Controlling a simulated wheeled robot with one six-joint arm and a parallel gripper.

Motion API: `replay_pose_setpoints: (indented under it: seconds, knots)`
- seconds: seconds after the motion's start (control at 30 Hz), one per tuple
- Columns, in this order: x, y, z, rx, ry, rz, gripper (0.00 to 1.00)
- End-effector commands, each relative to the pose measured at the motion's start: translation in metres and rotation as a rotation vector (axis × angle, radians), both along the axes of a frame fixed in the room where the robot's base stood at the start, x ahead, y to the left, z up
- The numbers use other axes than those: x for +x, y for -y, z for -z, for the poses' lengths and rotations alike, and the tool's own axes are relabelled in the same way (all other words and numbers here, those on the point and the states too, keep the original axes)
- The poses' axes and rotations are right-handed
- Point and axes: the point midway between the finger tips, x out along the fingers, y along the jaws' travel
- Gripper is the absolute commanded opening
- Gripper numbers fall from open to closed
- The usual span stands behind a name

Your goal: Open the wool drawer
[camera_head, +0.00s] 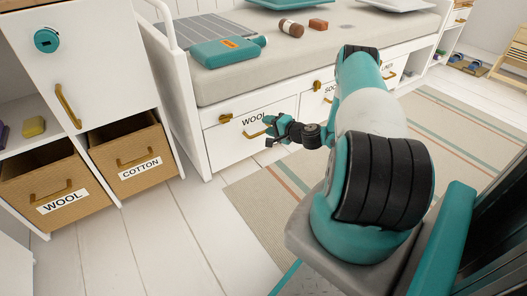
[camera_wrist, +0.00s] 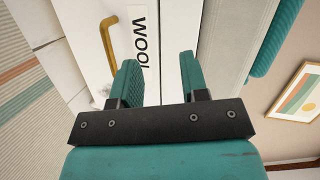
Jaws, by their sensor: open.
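The wool drawer (camera_head: 240,135) is a white front under the bed, with a black "WOOL" label, and it looks closed. Its brass bar handle (camera_head: 257,133) is partly behind my gripper in the head view. In the wrist view the label (camera_wrist: 140,38) and handle (camera_wrist: 107,42) appear turned sideways. A brass catch (camera_head: 226,118) sits at the left of the front's top edge. My gripper (camera_head: 274,130) is open and empty in front of the drawer. In the wrist view its fingers (camera_wrist: 159,62) stand apart, with the handle to their left, not between them.
A second drawer, partly hidden by my arm, has a brass catch (camera_head: 317,86). Left, a white cabinet (camera_head: 85,50) holds separate crates labelled wool (camera_head: 62,188) and cotton (camera_head: 133,160). The bed (camera_head: 250,85) overhangs the drawers. A striped rug (camera_head: 255,195) covers the floor ahead.

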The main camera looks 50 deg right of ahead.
Motion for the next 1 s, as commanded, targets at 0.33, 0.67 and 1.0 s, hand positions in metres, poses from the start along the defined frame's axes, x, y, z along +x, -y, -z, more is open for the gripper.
replay_pose_setpoints:
  seconds: [0.33,0.67,1.0]
  knots:
    - [-0.055,0.047,0.107,0.099,0.047,0.277,0.41]
    - [0.004,0.059,0.122,0.093,0.048,0.271,0.41]
    - [0.075,0.076,0.137,0.094,0.047,0.27,0.41]
